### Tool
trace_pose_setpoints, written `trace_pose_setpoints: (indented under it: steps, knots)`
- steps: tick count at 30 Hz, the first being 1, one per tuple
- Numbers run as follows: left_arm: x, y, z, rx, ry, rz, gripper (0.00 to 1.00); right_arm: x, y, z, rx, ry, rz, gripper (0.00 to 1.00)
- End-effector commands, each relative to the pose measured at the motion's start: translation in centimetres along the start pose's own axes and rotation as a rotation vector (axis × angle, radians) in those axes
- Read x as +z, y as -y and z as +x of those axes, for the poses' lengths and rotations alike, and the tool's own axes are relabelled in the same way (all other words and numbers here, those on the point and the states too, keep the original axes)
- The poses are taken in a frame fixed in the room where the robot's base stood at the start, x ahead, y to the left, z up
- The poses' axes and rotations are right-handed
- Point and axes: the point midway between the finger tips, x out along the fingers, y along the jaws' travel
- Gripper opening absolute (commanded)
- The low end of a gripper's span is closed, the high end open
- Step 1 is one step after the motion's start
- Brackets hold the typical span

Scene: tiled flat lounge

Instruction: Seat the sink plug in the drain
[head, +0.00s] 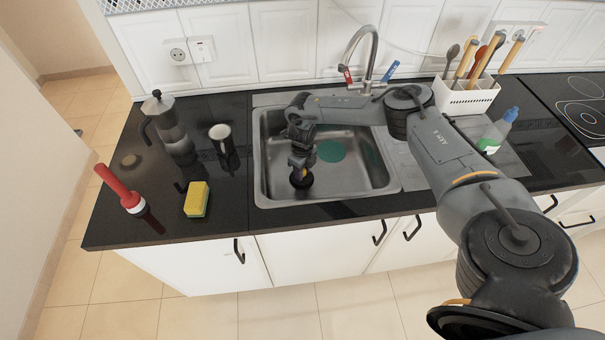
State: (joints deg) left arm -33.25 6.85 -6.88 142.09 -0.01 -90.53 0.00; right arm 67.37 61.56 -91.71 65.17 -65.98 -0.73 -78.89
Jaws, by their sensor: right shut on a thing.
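The steel sink (375,180) is set in the black worktop, with its basin open. My right gripper (302,168) reaches down into the left front of the basin and is shut on the sink plug (301,182), a dark round piece at its fingertips. The plug is low in the basin. I cannot tell whether it is in the drain or only above it, as the drain opening is hidden there. A flat green disc (331,151) lies in the basin behind and to the right of the gripper. My left gripper is out of view.
The tap (372,55) rises behind the sink. A utensil holder (466,97) and bottle (497,130) stand right.

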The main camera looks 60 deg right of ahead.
Motion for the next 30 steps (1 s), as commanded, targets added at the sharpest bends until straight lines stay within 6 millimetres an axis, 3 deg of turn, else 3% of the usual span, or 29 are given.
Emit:
trace_pose_setpoints:
  steps: [3,15,16,20,30]
  knots:
    - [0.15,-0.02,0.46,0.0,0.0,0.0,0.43,0.01,0.02,1.32,-0.001,0.0,0.0,0.05]
    - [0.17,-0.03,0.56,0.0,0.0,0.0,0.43,0.01,0.02,1.72,0.0,0.001,0.0,0.05]
    - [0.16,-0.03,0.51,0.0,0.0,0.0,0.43,0.02,0.03,1.66,0.0,0.001,0.0,0.38]
    - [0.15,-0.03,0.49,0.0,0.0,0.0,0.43,0.01,0.02,1.62,0.0,0.001,0.0,0.57]
    - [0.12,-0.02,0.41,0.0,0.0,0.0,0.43,0.02,0.03,1.46,0.0,0.001,0.0,0.6]
